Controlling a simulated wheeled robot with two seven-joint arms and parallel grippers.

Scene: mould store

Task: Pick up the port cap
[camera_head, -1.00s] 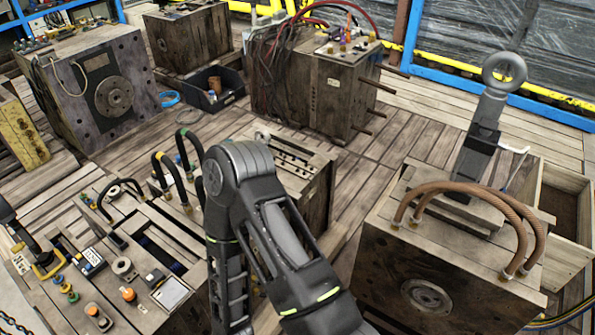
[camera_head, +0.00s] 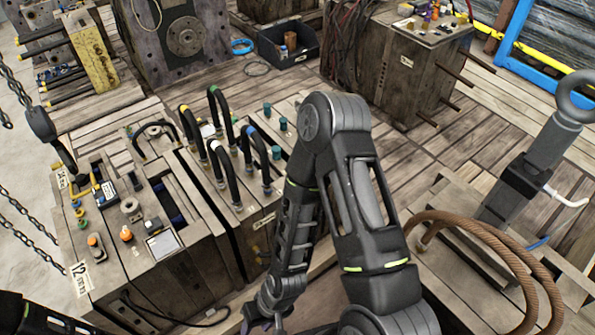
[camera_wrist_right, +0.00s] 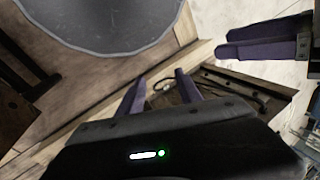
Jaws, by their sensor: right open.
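Small caps and knobs stand on the mould blocks in the head view, among them teal caps (camera_head: 283,124), an orange cap (camera_head: 125,233) and another orange-topped one (camera_head: 93,240). I cannot tell which is the port cap. My right gripper (camera_head: 258,324) is at the bottom edge of the head view, in front of the blocks and partly cut off. In the right wrist view its two purple fingers (camera_wrist_right: 158,94) are apart with nothing between them. Another pair of purple fingers (camera_wrist_right: 262,40) shows at the upper right there, seemingly my left gripper; its opening is unclear.
The left wooden mould block (camera_head: 205,262) carries hoses, clips and a white square. Curved black hoses (camera_head: 222,160) rise behind it. Brown hoses (camera_head: 490,245) arch over the right block. A black bin (camera_head: 285,45) sits at the back. Plank floor is open in the middle.

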